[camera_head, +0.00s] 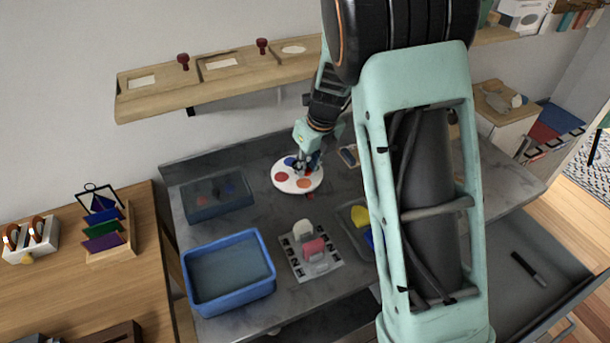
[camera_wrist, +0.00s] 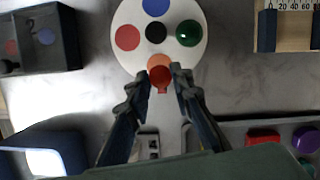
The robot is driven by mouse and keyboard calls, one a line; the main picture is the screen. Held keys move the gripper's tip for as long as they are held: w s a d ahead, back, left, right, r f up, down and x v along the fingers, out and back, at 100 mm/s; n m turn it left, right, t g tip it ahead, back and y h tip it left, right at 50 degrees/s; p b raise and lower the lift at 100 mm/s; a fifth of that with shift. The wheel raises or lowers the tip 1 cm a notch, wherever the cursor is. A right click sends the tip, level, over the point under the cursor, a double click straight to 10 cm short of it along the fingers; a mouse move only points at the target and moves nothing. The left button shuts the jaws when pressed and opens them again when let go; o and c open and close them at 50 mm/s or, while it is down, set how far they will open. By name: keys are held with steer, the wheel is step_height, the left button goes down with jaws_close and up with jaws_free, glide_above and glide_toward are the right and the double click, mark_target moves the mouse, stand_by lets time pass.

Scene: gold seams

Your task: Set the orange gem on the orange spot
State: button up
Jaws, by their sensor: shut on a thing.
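A white round palette (camera_wrist: 135,57) lies on the grey counter; it also shows in the head view (camera_head: 285,189). It has a blue, a red, a black and an orange spot, and a glossy green piece (camera_wrist: 188,33) sits at its right side. My gripper (camera_wrist: 163,76) is shut on a small red-orange gem (camera_wrist: 160,78), at the palette's near edge. The gem overlaps the near part of the orange spot (camera_wrist: 159,61) in the wrist view. Whether it touches the palette I cannot tell. In the head view my gripper (camera_head: 306,164) is over the palette and hides part of it.
A dark see-through box (camera_head: 217,198) stands left of the palette, with a blue bin (camera_head: 228,306) in front of it. A printed sheet (camera_head: 325,268) with pink and white objects lies nearer. A wooden shelf (camera_head: 228,72) runs along the wall above. A drawer (camera_head: 510,285) is open at right.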

mark_target(307, 171)
steer(key=shift+w+a+f, duration=0.25)
steer(key=shift+f, duration=0.15)
steer(key=shift+s+x, duration=0.15)
steer(key=shift+x, duration=0.65)
steer(key=shift+s+x, duration=0.1)
steer(key=shift+x, duration=0.75)
steer(key=shift+d+f, duration=0.1)
steer(key=shift+d, duration=0.05)
steer(key=shift+f, duration=0.15)
steer(key=o, duration=0.9)
steer(key=shift+r, duration=0.55)
steer(key=v, duration=0.6)
steer(key=shift+s+d+r, duration=0.1)
steer(key=shift+s+r, duration=0.1)
steer(key=shift+r, duration=0.15)
